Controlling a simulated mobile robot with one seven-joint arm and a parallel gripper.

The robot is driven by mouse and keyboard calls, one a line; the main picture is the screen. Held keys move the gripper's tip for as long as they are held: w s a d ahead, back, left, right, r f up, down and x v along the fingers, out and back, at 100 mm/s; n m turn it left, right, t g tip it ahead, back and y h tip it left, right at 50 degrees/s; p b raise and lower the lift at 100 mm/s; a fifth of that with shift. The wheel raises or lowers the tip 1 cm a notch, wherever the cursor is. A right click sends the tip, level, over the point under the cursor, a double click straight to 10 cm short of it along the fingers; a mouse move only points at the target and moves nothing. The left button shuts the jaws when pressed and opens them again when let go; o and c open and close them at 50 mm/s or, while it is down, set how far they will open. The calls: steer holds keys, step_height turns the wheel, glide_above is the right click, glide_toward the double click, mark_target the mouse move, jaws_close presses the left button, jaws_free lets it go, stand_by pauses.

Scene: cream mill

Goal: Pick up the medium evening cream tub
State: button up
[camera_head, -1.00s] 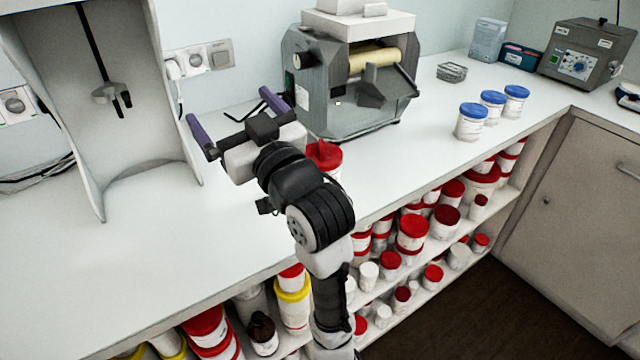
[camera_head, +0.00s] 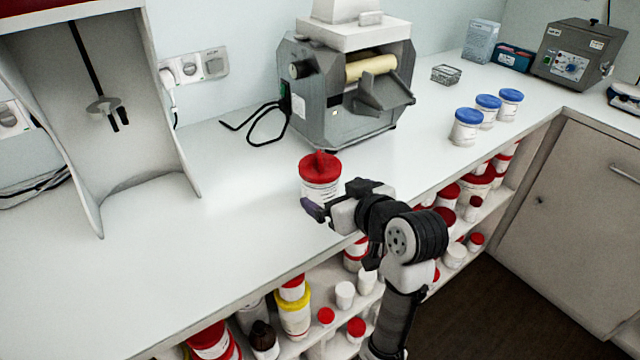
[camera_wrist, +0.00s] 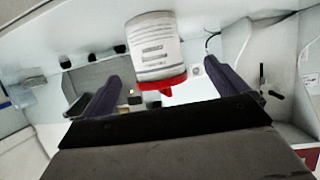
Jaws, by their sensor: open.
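A white tub with a red lid (camera_head: 320,180) stands upright on the counter, near its front edge. Its label is too small to read, so I cannot confirm that it is the medium evening cream tub. My gripper (camera_head: 325,205) is low over the counter's front edge, close to this tub on the near side. One purple finger shows there; the other is hidden. In the wrist view the tub (camera_wrist: 155,48) appears upside down, framed between the two spread fingers of my gripper (camera_wrist: 163,75). The gripper is open and holds nothing.
A grey roller mill (camera_head: 345,100) stands behind the tub. Several blue-lidded tubs (camera_head: 466,130) stand at the right. A grey stand (camera_head: 120,150) is at the left. Shelves below hold several red-lidded tubs (camera_head: 210,338). The counter left of the tub is clear.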

mark_target(330, 187)
steer(key=shift+p+x, duration=0.9)
steer(key=shift+x, duration=2.5)
steer(key=shift+w+d+r, duration=0.15)
steer(key=shift+d+r, duration=0.05)
steer(key=c, duration=1.3)
